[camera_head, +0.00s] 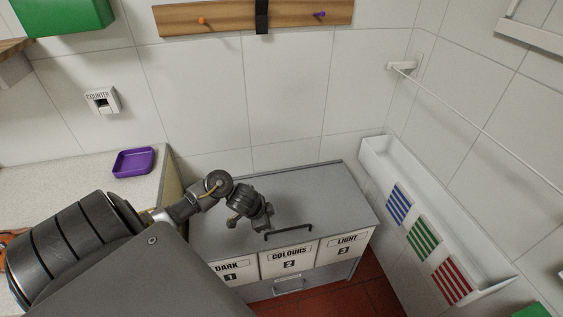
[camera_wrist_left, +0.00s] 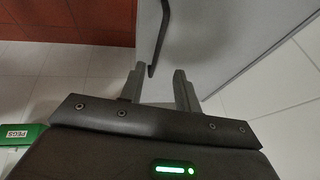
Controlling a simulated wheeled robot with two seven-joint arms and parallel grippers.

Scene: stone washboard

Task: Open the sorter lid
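The sorter (camera_head: 290,262) is a grey cabinet with panels marked DARK 1, COLOURS 2 and LIGHT 3. Its flat grey lid (camera_head: 318,195) lies shut on top. A dark bar handle (camera_head: 288,230) stands on the lid near its front edge. My left gripper (camera_head: 252,222) is over the lid, just left of the handle. In the left wrist view the gripper's fingers (camera_wrist_left: 159,70) are apart, with the handle's bar (camera_wrist_left: 157,40) running ahead of them and its end appearing between the tips. I cannot tell whether they touch. My right gripper is not in view.
A white wall trough (camera_head: 440,225) with striped blue, green and red cards is right of the sorter. A purple tray (camera_head: 134,162) sits on the counter (camera_head: 70,185) at left. A wooden peg rail (camera_head: 215,17) hangs above. A green box labelled PEGS (camera_wrist_left: 22,134) shows in the wrist view.

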